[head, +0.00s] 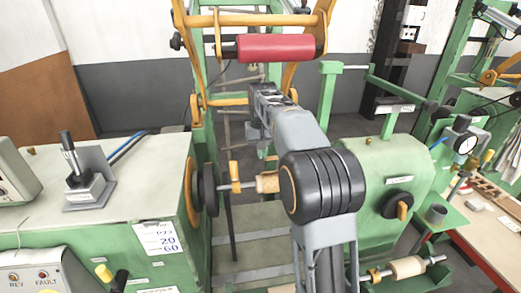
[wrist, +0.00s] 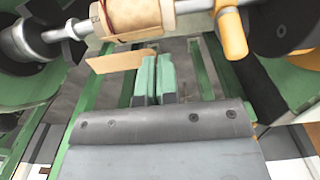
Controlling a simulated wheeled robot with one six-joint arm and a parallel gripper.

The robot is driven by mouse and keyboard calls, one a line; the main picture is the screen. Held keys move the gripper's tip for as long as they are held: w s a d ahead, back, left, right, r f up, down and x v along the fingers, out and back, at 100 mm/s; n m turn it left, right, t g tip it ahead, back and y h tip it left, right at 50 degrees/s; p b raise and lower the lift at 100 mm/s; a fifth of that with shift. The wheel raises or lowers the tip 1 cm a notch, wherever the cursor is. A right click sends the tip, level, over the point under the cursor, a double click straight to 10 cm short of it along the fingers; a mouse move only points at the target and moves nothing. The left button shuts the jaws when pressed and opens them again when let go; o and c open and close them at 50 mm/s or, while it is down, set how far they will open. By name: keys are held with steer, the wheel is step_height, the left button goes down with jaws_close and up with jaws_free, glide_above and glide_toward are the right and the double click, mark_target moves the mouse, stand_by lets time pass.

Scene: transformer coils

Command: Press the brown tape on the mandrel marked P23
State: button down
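The card reading P23, 20, 60 (head: 160,237) is on the green housing at the left. The mandrel's tan winding (head: 267,182) shows in the head view, partly hidden behind my arm. In the wrist view the winding (wrist: 132,18) sits on the metal shaft at the top. A brown tape flap (wrist: 118,61) hangs loose below it, slanting up to the right. My gripper (wrist: 156,62) has its green fingers nearly together, with a thin dark gap and nothing visible between them. The fingertips are just below the flap's right end; contact cannot be told.
An orange-yellow arm (wrist: 231,32) stands on the shaft right of the winding. A red roller (head: 278,47) hangs above the machine. Another tan roll (head: 407,266) is on a shaft at lower right. The green tailstock housing (head: 385,170) stands right of my arm.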

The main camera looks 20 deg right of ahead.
mark_target(262, 176)
steer(key=shift+f+b, duration=2.45)
steer(key=shift+f, duration=0.6)
steer(key=shift+f, duration=0.25)
steer(key=c, duration=0.7)
jaws_free()
steer(key=shift+o, duration=0.2)
steer(key=shift+r, duration=0.2)
steer(key=shift+r+p, duration=2.35)
